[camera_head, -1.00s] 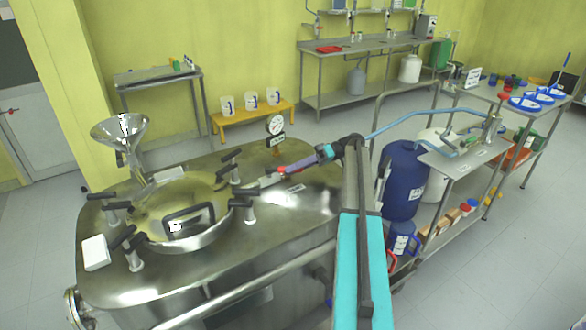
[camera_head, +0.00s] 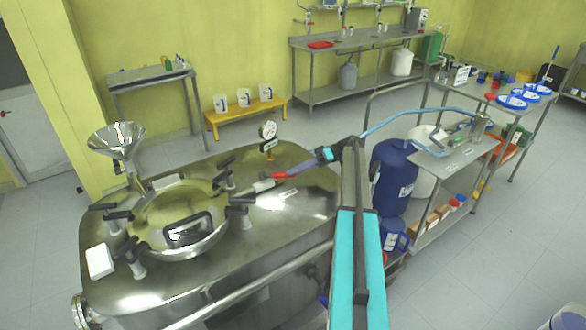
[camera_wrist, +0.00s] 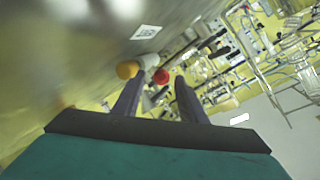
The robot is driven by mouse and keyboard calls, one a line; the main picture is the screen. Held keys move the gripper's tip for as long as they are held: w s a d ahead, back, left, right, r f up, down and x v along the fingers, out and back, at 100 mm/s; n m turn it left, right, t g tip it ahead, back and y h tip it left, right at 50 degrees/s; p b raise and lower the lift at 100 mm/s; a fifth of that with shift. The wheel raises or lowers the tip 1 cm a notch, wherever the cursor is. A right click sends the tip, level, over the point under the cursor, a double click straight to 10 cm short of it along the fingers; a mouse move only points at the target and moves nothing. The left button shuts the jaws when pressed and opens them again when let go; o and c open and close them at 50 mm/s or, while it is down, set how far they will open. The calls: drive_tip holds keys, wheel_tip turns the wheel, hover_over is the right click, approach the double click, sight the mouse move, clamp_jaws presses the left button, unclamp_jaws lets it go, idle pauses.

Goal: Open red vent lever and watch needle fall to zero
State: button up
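The red vent lever (camera_head: 280,175) is a small red piece on the steel reactor lid, right of the round hatch. In the wrist view, a red round end (camera_wrist: 161,76) shows just beyond and between my fingertips, beside a white piece and a yellow-orange knob (camera_wrist: 127,70). My gripper (camera_head: 293,171) reaches in from the right, its dark purple fingers at the red piece. In the wrist view its two fingers (camera_wrist: 158,82) stand apart with a gap between them. Contact with the lever cannot be told. The white-faced pressure gauge (camera_head: 268,130) stands behind; its needle is too small to read.
The round hatch (camera_head: 180,222) with black clamp handles fills the left of the lid. A steel funnel (camera_head: 117,140) stands at its back left. A steel cart (camera_head: 450,160) with a blue hose and a blue drum (camera_head: 393,178) stand to the right.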

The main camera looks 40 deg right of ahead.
drive_tip(key=shift+d+r+p, duration=0.25)
drive_tip(key=shift+p, duration=0.35)
drive_tip(key=p+v, duration=0.2)
drive_tip(key=p, duration=0.3)
drive_tip(key=shift+s+d, duration=0.1)
drive_tip(key=shift+d, duration=0.1)
drive_tip(key=shift+s+d+p, duration=0.1)
drive_tip(key=shift+d+p, duration=0.1)
drive_tip(key=shift+p, duration=0.25)
drive_tip(key=shift+d, duration=0.15)
